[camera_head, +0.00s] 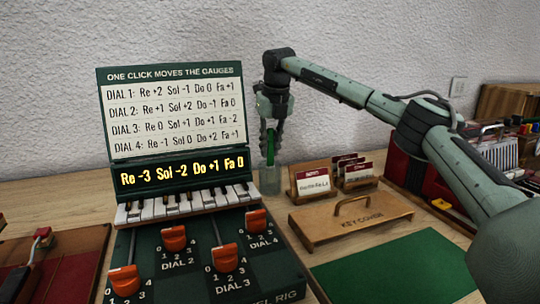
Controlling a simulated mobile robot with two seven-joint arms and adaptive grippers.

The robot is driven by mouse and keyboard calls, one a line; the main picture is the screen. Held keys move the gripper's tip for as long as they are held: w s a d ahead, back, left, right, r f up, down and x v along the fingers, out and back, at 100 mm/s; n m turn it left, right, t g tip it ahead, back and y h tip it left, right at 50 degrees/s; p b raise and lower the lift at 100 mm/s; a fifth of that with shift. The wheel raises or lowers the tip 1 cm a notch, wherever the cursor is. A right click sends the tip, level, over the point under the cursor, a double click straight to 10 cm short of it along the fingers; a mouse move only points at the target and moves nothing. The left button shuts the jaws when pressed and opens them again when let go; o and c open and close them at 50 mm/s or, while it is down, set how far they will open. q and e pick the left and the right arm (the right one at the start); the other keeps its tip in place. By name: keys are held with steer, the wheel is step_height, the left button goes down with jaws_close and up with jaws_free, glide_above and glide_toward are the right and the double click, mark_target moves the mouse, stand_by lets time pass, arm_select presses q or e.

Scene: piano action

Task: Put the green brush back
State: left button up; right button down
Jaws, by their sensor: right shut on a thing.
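My right gripper (268,128) points straight down and is shut on the green brush (271,150). The brush hangs upright below the fingers. A clear glass jar (270,183) stands on the table directly below, and the brush's lower end shows at its mouth. I cannot tell whether the tip is inside the jar or just over it. The fingers hide the upper part of the brush. My left gripper is not in view.
A green panel rig with a sign (172,75), piano keys and orange dial levers stands left of the jar. Right are card holders (312,183), a wooden key cover (350,222) and a green mat (395,268). A red-brown tray (60,260) lies at left.

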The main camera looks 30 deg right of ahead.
step_height(320, 180, down, 2)
steer(key=shift+f, duration=0.15)
steer(key=c, duration=1.7)
jaws_free()
steer(key=shift+f, duration=0.1)
steer(key=shift+c, duration=0.2)
steer(key=v, duration=1.2)
